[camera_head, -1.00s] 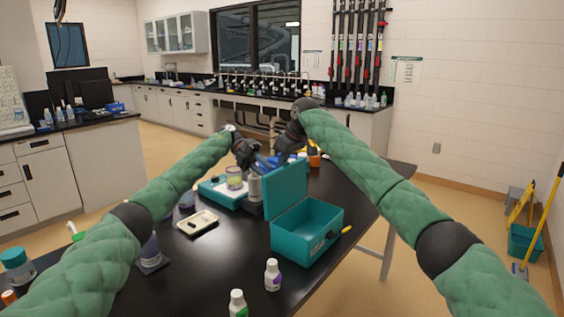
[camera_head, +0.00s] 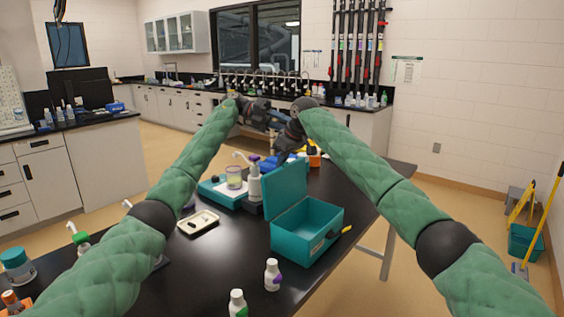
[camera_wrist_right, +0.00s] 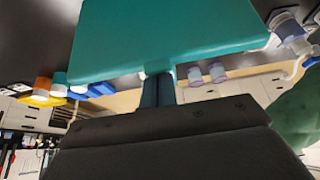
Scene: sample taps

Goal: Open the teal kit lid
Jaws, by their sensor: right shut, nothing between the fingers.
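The teal kit (camera_head: 306,232) stands on the black table, with its tray open to view. Its lid (camera_head: 285,192) stands up, tilted slightly back, at the kit's far left side. In the right wrist view the lid (camera_wrist_right: 170,40) fills the upper middle. My right gripper (camera_wrist_right: 158,80) is shut and empty, its fingertips right at the lid's edge; I cannot tell whether they touch. In the head view my right gripper's hand (camera_head: 287,142) is behind and above the lid. My left gripper (camera_head: 280,118) is raised beyond the table's middle, its fingers unclear.
A white bottle (camera_head: 254,184) and a jar (camera_head: 233,178) on a teal-white device stand left of the lid. A small tray (camera_head: 198,223) lies further left. Two bottles (camera_head: 272,274) (camera_head: 237,303) stand in front of the kit. The table right of the kit is clear.

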